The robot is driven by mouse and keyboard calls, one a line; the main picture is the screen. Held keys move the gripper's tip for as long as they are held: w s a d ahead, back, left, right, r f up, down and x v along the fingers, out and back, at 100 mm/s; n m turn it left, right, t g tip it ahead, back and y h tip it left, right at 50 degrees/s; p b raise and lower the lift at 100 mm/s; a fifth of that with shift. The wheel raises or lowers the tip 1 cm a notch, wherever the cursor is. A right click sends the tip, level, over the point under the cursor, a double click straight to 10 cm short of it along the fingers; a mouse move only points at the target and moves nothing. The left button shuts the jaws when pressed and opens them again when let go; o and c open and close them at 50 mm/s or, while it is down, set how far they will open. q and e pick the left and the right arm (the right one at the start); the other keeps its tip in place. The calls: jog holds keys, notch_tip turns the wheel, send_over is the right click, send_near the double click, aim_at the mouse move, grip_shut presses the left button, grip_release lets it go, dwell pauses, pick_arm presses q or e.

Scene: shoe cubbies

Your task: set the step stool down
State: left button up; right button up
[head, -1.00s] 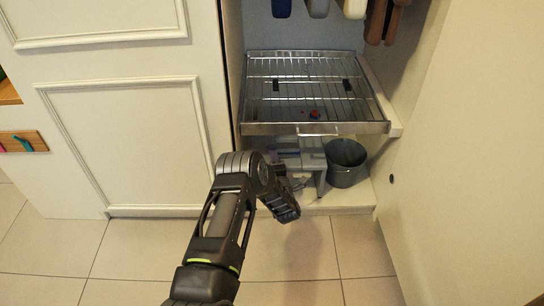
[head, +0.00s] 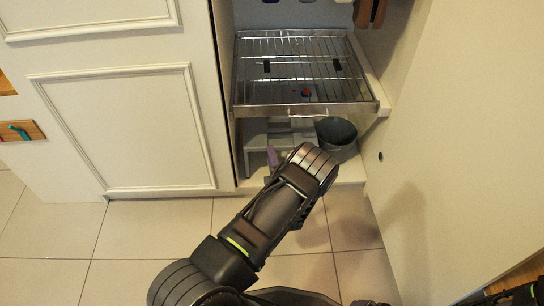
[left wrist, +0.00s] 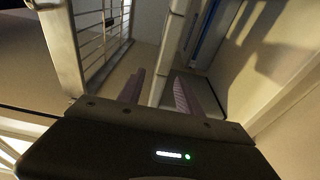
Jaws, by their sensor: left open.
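The step stool (head: 256,138) is pale grey and stands on the cabinet floor under the wire rack. My left arm hides part of it in the head view. My left gripper (head: 273,160) is at the front of the low compartment beside the stool; the arm hides most of its jaws. In the left wrist view the gripper (left wrist: 157,92) is open, with its two purple-grey fingers apart. A pale bar runs between and beyond the fingers; I cannot tell whether it is part of the stool or whether they touch it. My right gripper is not in view.
A metal wire rack (head: 300,70) sits just above the compartment. A dark grey bucket (head: 336,133) stands right of the stool. Cabinet door panels (head: 130,130) flank the left, and a pale panel (head: 450,150) the right. The tiled floor (head: 130,240) in front is clear at left.

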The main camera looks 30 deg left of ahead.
pick_arm(q)
jog(key=shift+s+d, duration=0.35)
dwell(0.6)
jog(key=s+d+f+m+g+h, duration=0.5)
jog(key=s+d+f+m+h, duration=0.4)
jog(key=d+f, duration=0.25)
jog(key=s+d+r+m+g+h, duration=0.2)
jog(key=s+d+m+h, duration=0.2)
jog(key=s+d+m, duration=0.4)
jog(key=s+d+r+m+g+h, duration=0.2)
jog(key=s+d+m, duration=0.6)
jog(key=d, duration=0.4)
jog(key=shift+s+d+r+g+h, duration=0.15)
jog(key=shift+s+d+g+h, duration=0.25)
jog(key=shift+s+g+h, duration=0.5)
jog(key=shift+w, duration=0.2)
